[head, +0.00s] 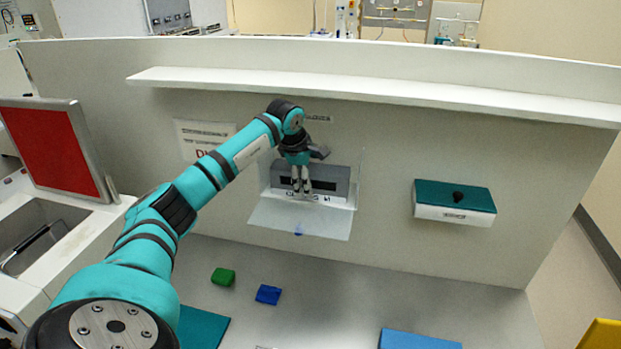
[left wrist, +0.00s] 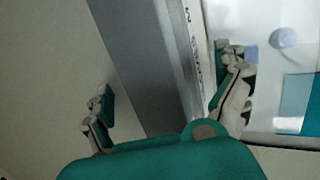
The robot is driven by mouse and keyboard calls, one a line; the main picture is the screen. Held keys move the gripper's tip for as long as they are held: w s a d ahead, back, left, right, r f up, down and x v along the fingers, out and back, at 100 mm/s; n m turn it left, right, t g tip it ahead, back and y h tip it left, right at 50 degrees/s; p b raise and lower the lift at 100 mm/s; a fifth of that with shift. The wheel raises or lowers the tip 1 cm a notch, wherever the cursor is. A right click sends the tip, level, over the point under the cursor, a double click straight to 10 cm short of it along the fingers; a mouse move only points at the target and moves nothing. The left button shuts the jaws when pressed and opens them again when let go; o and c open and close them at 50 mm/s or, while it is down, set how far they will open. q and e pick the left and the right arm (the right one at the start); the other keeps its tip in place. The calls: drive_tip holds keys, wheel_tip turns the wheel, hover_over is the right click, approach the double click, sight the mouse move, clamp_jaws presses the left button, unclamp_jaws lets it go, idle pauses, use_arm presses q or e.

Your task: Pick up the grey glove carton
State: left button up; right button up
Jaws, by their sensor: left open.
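The grey glove carton (head: 338,176) sits in a pale holder against the back panel, below the shelf, with a dark slot and lettering on its front. My left gripper (head: 302,190) is in front of it and hides part of that front. In the left wrist view the carton (left wrist: 150,60) runs between the two spread fingers of the gripper (left wrist: 168,100), its lettered face near the right finger. The left finger stands apart from the carton; whether the right one touches it I cannot tell. The gripper is open. My right gripper is not in view.
A clear flap (head: 285,219) hangs below the carton. A teal-lidded white box (head: 455,203) is mounted to the right. The white shelf (head: 400,93) juts out above. Green (head: 223,277) and blue (head: 268,294) blocks lie on the grey counter (head: 330,300). A red panel (head: 52,147) stands left.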

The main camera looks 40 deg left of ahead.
use_arm(q)
drive_tip(key=shift+s+r, duration=0.1)
drive_tip(key=shift+s, duration=0.05)
drive_tip(key=c, duration=1.3)
drive_tip(key=shift+c, duration=0.2)
